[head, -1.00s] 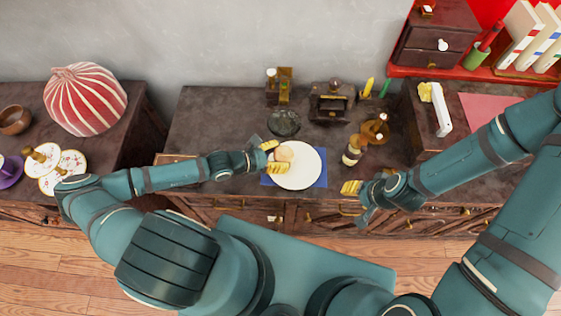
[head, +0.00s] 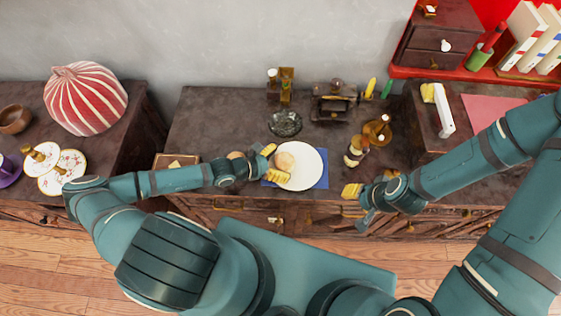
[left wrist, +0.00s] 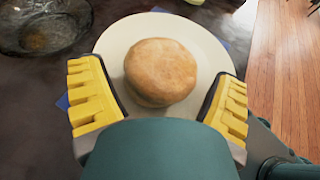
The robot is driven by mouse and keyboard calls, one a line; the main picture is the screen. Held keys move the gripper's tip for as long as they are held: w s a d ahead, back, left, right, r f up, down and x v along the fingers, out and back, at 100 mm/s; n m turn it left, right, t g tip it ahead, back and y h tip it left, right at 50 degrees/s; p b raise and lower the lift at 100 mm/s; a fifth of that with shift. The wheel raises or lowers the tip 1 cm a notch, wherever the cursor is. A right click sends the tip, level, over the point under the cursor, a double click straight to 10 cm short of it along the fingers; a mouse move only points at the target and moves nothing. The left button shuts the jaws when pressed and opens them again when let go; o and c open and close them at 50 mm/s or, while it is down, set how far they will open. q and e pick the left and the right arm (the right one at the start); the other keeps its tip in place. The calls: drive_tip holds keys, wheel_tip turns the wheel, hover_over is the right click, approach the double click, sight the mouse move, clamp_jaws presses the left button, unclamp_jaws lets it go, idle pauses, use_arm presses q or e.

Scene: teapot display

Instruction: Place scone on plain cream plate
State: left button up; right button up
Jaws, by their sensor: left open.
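The scone (head: 284,161) is round and golden brown. It rests on the left part of the plain cream plate (head: 308,170), which sits on a blue mat. In the left wrist view the scone (left wrist: 161,71) lies on the plate (left wrist: 205,45) ahead of my left gripper. My left gripper (head: 273,163) is open; in the left wrist view its yellow fingers (left wrist: 160,100) stand wide apart on both sides of the scone, clear of it. My right gripper (head: 356,204) is at the front edge of the table, apart from the plate; its opening is unclear.
A dark glass bowl (head: 285,123) stands behind the plate. Bottles (head: 355,152) stand to its right. A small tan round thing (head: 236,155) shows behind my left arm, partly hidden. A tray (head: 176,161) lies left.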

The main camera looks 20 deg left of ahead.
use_arm(q)
drive_tip(key=shift+a+r, duration=0.15)
drive_tip(key=p+v, duration=0.1)
drive_tip(key=v, duration=0.9)
drive_tip(key=shift+s+a+r, duration=0.15)
drive_tip(key=shift+s+a, duration=0.05)
drive_tip(key=shift+s, duration=0.1)
drive_tip(key=shift+s+a+r, duration=0.15)
drive_tip(key=shift+s+r, duration=0.05)
drive_tip(key=shift+s, duration=0.1)
drive_tip(key=d+m+g, duration=0.1)
drive_tip(key=s+d+m+g, duration=0.1)
drive_tip(key=d+m, duration=0.1)
drive_tip(key=d+m+g, duration=0.1)
drive_tip(key=d+g, duration=0.1)
drive_tip(key=shift+s+d+f+m, duration=0.1)
drive_tip(key=shift+s+f+m, duration=0.2)
drive_tip(key=shift+f, duration=0.1)
drive_tip(key=s+d+m+g+y, duration=0.2)
drive_tip(key=s+d+m+g, duration=0.15)
drive_tip(key=m, duration=0.35)
drive_tip(key=w+d+r+m+y, duration=0.3)
drive_tip(key=w+r+m+y, duration=0.1)
drive_tip(key=m, duration=0.8)
drive_tip(key=shift+w+d+r+m+t+y, duration=0.4)
drive_tip(key=shift+w+r+t, duration=0.05)
drive_tip(key=shift+w, duration=0.15)
